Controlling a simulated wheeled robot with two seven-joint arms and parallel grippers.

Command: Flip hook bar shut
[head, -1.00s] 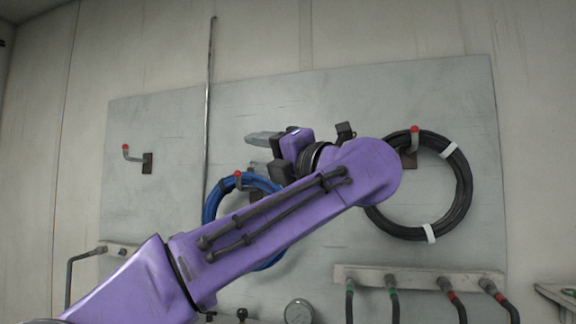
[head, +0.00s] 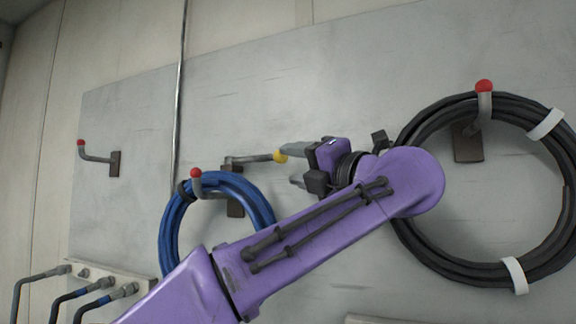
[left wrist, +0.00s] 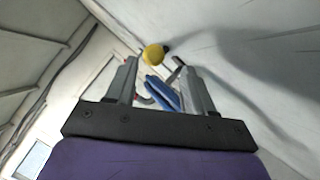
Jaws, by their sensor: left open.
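The hook bar (head: 252,158) is a grey bar above the blue hose coil, lying nearly level from a bracket on its left to a yellow ball (head: 280,156) at its right end. My left gripper (head: 288,166) comes to the ball from the right, open, with its fingers at or just short of the ball. In the left wrist view the yellow ball (left wrist: 154,55) shows between and just beyond the fingertips. I cannot tell whether a finger touches it. My right gripper is not in view.
A blue hose coil (head: 168,232) hangs on a red-tipped hook below the bar, partly behind my left arm. A black hose coil (head: 418,128) hangs at the right. An empty red-tipped hook (head: 97,158) is at the left. Hose fittings (head: 88,285) line the lower left.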

